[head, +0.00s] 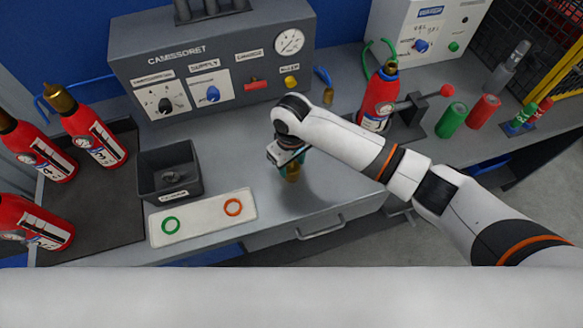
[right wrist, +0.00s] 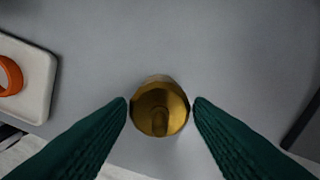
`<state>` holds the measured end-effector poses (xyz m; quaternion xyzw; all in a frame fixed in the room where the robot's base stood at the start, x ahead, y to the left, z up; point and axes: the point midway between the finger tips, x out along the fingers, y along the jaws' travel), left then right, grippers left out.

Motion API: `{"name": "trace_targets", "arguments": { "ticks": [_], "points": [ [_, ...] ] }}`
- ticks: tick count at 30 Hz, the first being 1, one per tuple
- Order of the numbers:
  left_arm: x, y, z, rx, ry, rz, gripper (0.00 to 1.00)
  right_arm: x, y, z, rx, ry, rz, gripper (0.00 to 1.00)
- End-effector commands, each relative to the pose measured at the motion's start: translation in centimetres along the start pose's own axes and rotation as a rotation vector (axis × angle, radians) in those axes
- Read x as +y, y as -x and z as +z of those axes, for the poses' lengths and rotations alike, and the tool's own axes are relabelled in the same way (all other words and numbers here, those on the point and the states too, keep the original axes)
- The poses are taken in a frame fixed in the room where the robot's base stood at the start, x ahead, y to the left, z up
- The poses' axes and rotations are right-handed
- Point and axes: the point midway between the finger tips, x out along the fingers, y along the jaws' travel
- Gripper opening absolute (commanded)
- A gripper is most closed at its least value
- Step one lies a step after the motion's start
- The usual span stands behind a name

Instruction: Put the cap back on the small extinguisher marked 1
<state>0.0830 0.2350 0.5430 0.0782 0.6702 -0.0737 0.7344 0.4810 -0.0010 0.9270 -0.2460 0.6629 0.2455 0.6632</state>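A brass cap (head: 292,173) is at the fingertips of my right gripper (head: 291,160), over the middle of the grey bench. In the right wrist view the cap (right wrist: 160,108) sits between the green fingertips (right wrist: 161,106), which appear to touch both its sides, so the gripper looks shut on it. Whether the cap touches the bench is hard to tell. A red extinguisher (head: 376,103) stands upright in a holder right of my right gripper, with no brass cap showing on top; my forearm hides its lower part and its number cannot be read. My left gripper is not in view.
Several brass-topped red extinguishers (head: 97,138) stand on a dark mat at the left. A black bin (head: 168,188) and a white tray (head: 190,226) with green and orange rings lie left of my gripper. A grey control box (head: 215,70) stands behind. Green and red cylinders (head: 452,120) stand right.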

Motion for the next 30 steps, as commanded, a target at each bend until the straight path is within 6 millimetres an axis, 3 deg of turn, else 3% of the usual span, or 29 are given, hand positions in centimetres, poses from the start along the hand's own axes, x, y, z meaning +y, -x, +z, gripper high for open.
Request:
{"name": "trace_targets", "arguments": {
  "ticks": [1, 6, 16, 30],
  "points": [
    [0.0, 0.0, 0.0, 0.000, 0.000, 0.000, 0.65, 0.0, 0.0, 0.0, 0.000, 0.000, 0.000, 0.38],
    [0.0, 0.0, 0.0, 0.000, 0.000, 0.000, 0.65, 0.0, 0.0, 0.0, 0.000, 0.000, 0.000, 0.12],
    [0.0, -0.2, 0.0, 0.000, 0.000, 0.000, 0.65, 0.0, 1.0, 0.1, -0.005, 0.001, 0.001, 0.12],
    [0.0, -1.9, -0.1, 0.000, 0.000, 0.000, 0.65, 0.0, 9.2, 0.1, -0.004, 0.001, 0.001, 0.12]
  ]
}}
